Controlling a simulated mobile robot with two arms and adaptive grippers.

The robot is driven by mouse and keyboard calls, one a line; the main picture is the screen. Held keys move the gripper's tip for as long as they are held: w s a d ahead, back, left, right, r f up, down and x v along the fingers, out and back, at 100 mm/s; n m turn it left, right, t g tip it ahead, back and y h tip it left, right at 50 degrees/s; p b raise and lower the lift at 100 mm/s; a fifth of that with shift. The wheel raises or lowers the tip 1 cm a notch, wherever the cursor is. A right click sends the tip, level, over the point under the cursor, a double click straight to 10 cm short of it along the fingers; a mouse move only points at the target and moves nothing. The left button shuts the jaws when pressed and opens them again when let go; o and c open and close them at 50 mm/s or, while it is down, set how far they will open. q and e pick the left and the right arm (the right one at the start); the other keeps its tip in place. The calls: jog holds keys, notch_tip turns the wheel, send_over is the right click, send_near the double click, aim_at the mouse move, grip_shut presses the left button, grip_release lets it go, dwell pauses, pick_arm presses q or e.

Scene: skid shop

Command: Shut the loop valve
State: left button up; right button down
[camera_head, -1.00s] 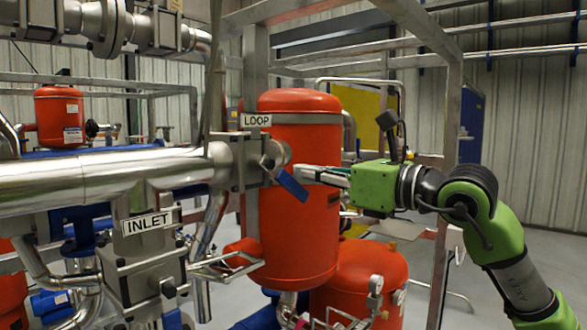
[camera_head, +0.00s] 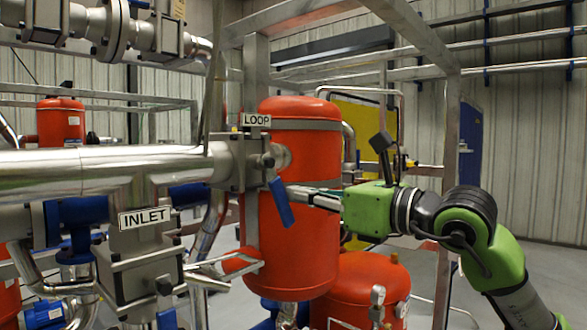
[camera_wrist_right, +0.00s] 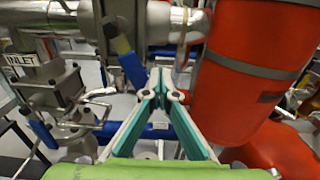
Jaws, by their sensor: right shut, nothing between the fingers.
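The loop valve (camera_head: 246,160) sits on the large steel pipe below a "LOOP" label (camera_head: 256,120). Its blue lever handle (camera_head: 281,203) hangs steeply downward, its lower end tilted a little right. The handle also shows in the right wrist view (camera_wrist_right: 131,68), left of the fingertips. My right gripper (camera_head: 289,190) is shut and empty. Its fingertips are at the right side of the handle, touching it or very close; I cannot tell which. The closed fingers also show in the right wrist view (camera_wrist_right: 160,80). My left gripper is not in view.
A tall red tank (camera_head: 295,235) stands close behind the handle and my fingers. The inlet valve block (camera_head: 140,265) with its "INLET" label (camera_head: 145,218) is lower left. A steel frame post (camera_head: 448,160) rises behind my right arm. A second red tank (camera_head: 360,285) is below.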

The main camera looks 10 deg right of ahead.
jog(key=shift+s+a, duration=0.1)
jog(key=shift+s+a+f+b, duration=0.55)
jog(key=shift+a+f+b, duration=0.25)
jog(key=shift+b, duration=0.2)
jog(key=shift+r, duration=0.1)
jog(key=w+d+b+v, duration=0.1)
jog(key=b+v, duration=0.3)
jog(key=v, duration=0.6)
jog(key=shift+d, duration=0.25)
